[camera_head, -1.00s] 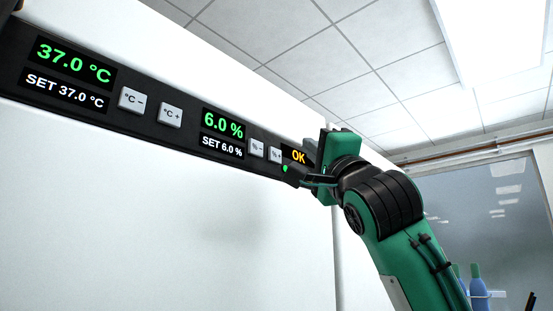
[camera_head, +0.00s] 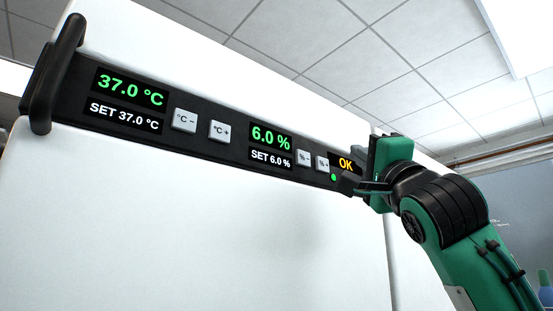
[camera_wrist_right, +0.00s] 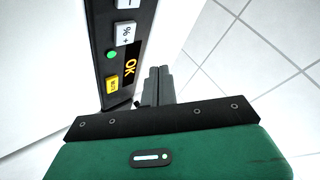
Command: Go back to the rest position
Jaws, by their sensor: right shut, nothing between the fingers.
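My right gripper (camera_head: 350,184) is at the right end of a black control panel in the head view, close to the OK display. In the right wrist view its dark fingers (camera_wrist_right: 158,86) are together with nothing between them, beside the panel's end. I cannot tell whether they touch the panel. The panel (camera_head: 215,159) shows 37.0 °C, SET 37.0 °C, 6.0 %, SET 6.0 % and an orange OK. A green light (camera_head: 333,177) is lit near its right end. A yellow button (camera_wrist_right: 112,86) shows in the right wrist view. My left gripper is not in view.
The panel runs across a large white cabinet (camera_head: 200,220). A black handle (camera_head: 52,75) sticks out at the panel's left end. The space right of the gripper, under the ceiling, looks free.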

